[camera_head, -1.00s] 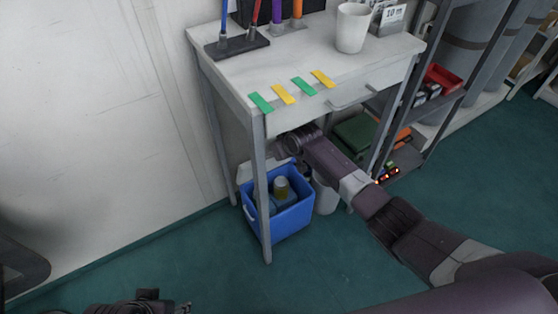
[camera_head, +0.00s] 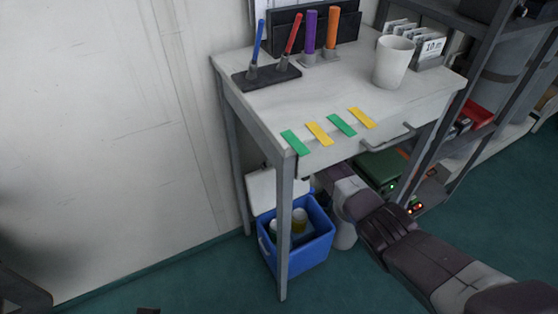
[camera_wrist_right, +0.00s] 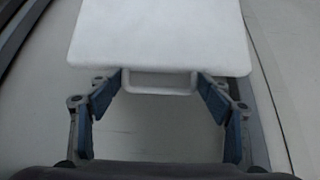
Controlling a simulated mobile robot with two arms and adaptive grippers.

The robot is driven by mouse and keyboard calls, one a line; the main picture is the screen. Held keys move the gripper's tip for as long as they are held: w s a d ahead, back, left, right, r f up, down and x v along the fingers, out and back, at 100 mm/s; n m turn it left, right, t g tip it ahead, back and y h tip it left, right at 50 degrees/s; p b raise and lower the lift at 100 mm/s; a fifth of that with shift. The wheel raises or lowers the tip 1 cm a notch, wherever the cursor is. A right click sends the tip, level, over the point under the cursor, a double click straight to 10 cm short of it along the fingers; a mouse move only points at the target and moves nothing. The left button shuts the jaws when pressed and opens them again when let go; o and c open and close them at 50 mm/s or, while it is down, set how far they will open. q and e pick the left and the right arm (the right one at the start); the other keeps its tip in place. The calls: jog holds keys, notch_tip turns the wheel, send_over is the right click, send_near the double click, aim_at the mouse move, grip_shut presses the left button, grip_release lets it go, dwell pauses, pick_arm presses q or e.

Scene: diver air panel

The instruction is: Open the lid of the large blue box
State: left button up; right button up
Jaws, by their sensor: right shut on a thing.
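The large blue box (camera_head: 303,252) stands on the floor under the near left corner of the table, partly behind a table leg. Its white lid (camera_head: 275,190) is raised, tilted up at the back, and the box is open with bottle-like items (camera_head: 300,224) inside. In the right wrist view the white lid (camera_wrist_right: 160,35) has a thin white handle loop (camera_wrist_right: 160,91). My right gripper (camera_wrist_right: 160,80) is shut on this handle, with a blue-padded finger at each side. In the head view the table hides that gripper. Only a dark sliver of my left gripper (camera_head: 148,311) shows at the bottom edge.
The table (camera_head: 330,95) holds pens on stands, a white cup (camera_head: 393,62) and coloured strips; its drawer front overhangs my right arm. A pale bin (camera_head: 343,235) stands right of the box. Shelves (camera_head: 470,120) are at right. Floor to the left is clear.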

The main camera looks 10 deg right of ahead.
jog(key=shift+w+r, duration=0.25)
jog(key=shift+r, duration=0.05)
jog(key=o, duration=1.7)
jog(key=shift+s, duration=0.1)
jog(key=shift+f, duration=0.15)
jog(key=shift+s, duration=0.1)
jog(key=shift+v, duration=0.85)
jog(key=s+d, duration=0.1)
jog(key=s, duration=0.3)
jog(key=s+d, duration=0.2)
jog(key=s, duration=0.2)
jog(key=s+d+r, duration=0.1)
jog(key=s, duration=0.3)
jog(key=shift+d, duration=0.15)
